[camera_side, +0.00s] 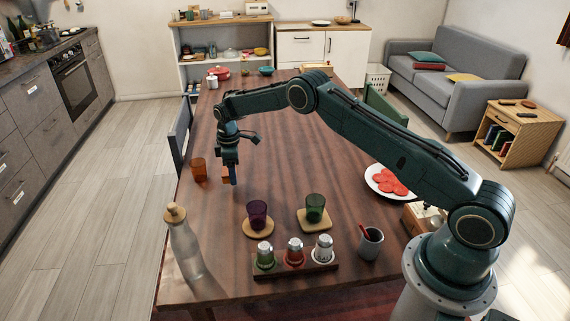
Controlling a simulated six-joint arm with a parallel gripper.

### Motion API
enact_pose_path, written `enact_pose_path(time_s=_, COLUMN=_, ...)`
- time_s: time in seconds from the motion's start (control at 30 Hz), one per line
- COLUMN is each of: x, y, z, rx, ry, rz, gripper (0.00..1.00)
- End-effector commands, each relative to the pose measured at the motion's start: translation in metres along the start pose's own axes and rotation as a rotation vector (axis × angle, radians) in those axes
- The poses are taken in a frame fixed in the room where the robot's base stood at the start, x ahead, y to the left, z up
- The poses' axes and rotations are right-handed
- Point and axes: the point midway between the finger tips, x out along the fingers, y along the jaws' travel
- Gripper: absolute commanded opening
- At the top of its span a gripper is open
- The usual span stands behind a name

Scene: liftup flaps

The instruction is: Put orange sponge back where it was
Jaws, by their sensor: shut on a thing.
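The orange sponge (225,174) is a small orange patch at the lower end of my gripper (229,177), mostly hidden by the fingers. My gripper points down over the left half of the wooden table and is shut on the sponge. I cannot tell whether the sponge touches the tabletop. An orange-brown glass (199,170) stands just left of the gripper.
On the wooden table (205,225) stand a glass bottle (184,245), a purple glass (257,214) and a green glass (315,208) on coasters, a rack of jars (295,252), a mug (370,243) and a plate of red slices (390,182). The table's middle is clear.

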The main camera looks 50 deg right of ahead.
Motion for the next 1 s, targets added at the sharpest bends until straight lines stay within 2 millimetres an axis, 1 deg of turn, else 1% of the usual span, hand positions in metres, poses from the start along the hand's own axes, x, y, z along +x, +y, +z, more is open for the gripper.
enact_pose_path(time_s=0.3, x=0.034, y=-0.001, z=0.000, rx=0.000, ry=-0.001, rz=-0.002, gripper=0.38)
enact_pose_path(time_s=0.4, x=0.040, y=0.000, z=0.000, rx=0.000, ry=-0.001, rz=-0.001, gripper=0.38)
enact_pose_path(time_s=0.87, x=0.044, y=0.000, z=0.000, rx=0.000, ry=-0.001, rz=-0.001, gripper=0.38)
enact_pose_path(time_s=0.9, x=0.043, y=0.000, z=0.000, rx=0.000, ry=-0.001, rz=-0.001, gripper=0.69)
enact_pose_path(time_s=0.97, x=0.043, y=0.000, z=0.000, rx=0.000, ry=-0.001, rz=-0.001, gripper=0.80)
enact_pose_path(time_s=1.0, x=0.043, y=0.000, z=0.000, rx=0.000, ry=-0.001, rz=-0.001, gripper=0.85)
